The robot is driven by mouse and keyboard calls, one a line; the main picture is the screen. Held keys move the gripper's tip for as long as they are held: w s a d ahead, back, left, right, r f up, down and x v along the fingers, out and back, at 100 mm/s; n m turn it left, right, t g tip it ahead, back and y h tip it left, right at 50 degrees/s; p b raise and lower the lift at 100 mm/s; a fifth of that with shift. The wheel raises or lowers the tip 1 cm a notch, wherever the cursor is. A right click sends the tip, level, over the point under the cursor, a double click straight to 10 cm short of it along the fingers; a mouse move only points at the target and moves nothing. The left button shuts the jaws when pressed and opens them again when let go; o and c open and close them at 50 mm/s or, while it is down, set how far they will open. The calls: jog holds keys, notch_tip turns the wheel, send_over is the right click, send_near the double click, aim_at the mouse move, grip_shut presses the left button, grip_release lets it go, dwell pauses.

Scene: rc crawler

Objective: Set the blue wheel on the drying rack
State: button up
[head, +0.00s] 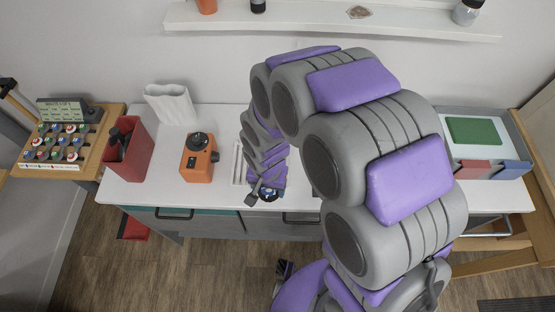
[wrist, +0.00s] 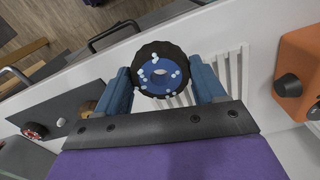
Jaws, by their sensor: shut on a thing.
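The blue wheel (wrist: 162,75) has a black tyre and a blue hub with pale dots. In the wrist view it sits between the two blue fingers of my gripper (wrist: 164,84), which is shut on it. The white slatted drying rack (wrist: 233,75) lies behind and below the wheel in that view. In the head view the rack (head: 238,165) is a pale slotted piece on the white counter, partly hidden by my arm. The wheel (head: 268,193) shows small at the tip of my gripper (head: 265,195), near the counter's front edge. Whether the wheel touches the rack I cannot tell.
An orange device (head: 198,158) with a black knob stands left of the rack. A green-topped box (head: 474,131) stands at the right. Drawer handles project below the counter.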

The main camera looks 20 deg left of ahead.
jog(key=w, duration=0.4)
jog(key=w+b, duration=0.1)
jog(key=w, duration=0.3)
jog(key=w+f, duration=0.1)
jog(key=w, duration=0.3)
jog(key=shift+w+a+f, duration=0.1)
jog(key=shift+w+a, duration=0.05)
jog(key=shift+a, duration=0.25)
jog(key=shift+w+f, duration=0.2)
notch_tip(320, 180, down, 3)
jog(key=shift+f+b, duration=0.1)
jog(key=shift+b, duration=0.55)
jog(key=o, duration=1.1)
jog(key=shift+r+p, duration=1.1)
jog(key=shift+r, duration=4.95)
